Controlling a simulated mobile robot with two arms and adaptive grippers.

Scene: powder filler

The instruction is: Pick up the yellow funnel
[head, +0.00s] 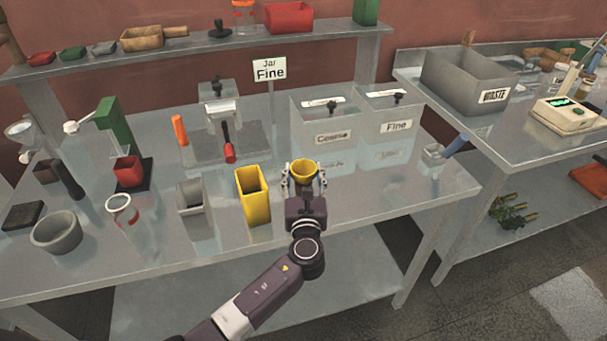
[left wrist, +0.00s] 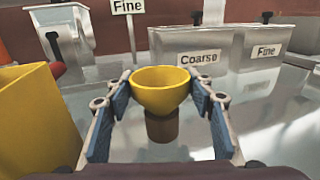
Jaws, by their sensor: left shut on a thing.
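The yellow funnel (head: 303,171) is between the fingers of my left gripper (head: 304,183), near the front right of the steel table. In the left wrist view the funnel (left wrist: 161,88) is upright, its wide bowl at the top, with the blue-padded fingers of the left gripper (left wrist: 160,105) closed on both sides of it. A brown round shape (left wrist: 162,127) shows below the bowl; I cannot tell whether it is part of the funnel or a separate thing. Whether the funnel touches the table is unclear. My right gripper is not in view.
A tall yellow container (head: 253,197) stands close on the left of the gripper, with a grey one (head: 194,206) beyond it. Coarse (head: 318,131) and Fine (head: 398,122) bins stand behind. The table's right part is mostly clear, up to a small clear item (head: 433,153).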

